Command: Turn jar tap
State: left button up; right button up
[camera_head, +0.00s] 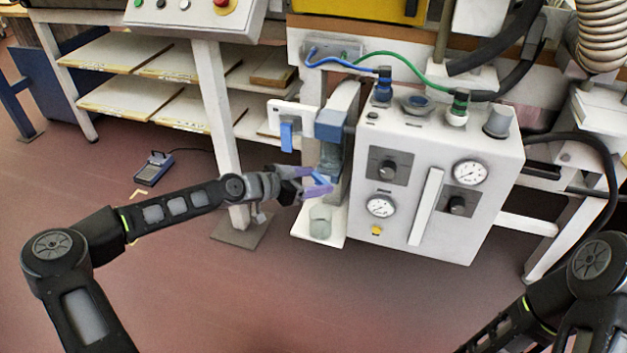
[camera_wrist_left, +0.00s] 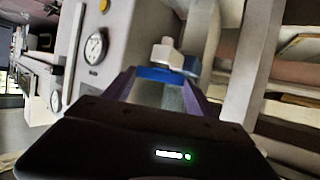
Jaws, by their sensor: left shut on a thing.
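A white box unit (camera_head: 438,160) with gauges and knobs stands at the right of centre in the head view. On its left side a clear jar (camera_head: 331,158) hangs below a blue-grey head (camera_head: 331,124). A blue tap handle (camera_head: 320,186) is low at the jar. My left gripper (camera_head: 312,187), with purple fingers, is shut on it. In the left wrist view the blue handle (camera_wrist_left: 160,74) lies across between the fingertips, with a white fitting (camera_wrist_left: 166,53) behind it. The fingers partly hide the jar's lower part. My right gripper is not in view; only its arm shows.
A blue clip (camera_head: 286,137) hangs at the left. A white post (camera_head: 215,110) and shelves (camera_head: 110,95) are further left. Blue and green hoses run above the unit.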

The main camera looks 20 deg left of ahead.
pick_arm(q)
jog(key=c, duration=0.6)
jog(key=shift+d+r+n+t+y, duration=0.1)
jog(key=shift+n+t+y, duration=0.2)
jog(key=shift+n+y, duration=0.1)
jog(key=shift+s+d+n+t+y+p, duration=0.15)
jog(key=shift+n+t+y+p, duration=0.15)
jog(key=shift+n+y+p, duration=0.15)
jog(key=shift+d+n+t+y, duration=0.2)
jog(key=shift+n+t+y, duration=0.2)
jog(key=shift+n+y, duration=0.3)
jog(key=shift+s+d+n+t+y+b, duration=0.15)
jog(key=shift+n+t+y+b, duration=0.35)
jog(key=shift+n+y, duration=0.6)
jog(key=shift+d+n+y, duration=0.1)
jog(key=shift+n+y, duration=0.95)
jog(key=shift+y, duration=0.2)
jog(key=o, duration=1.4)
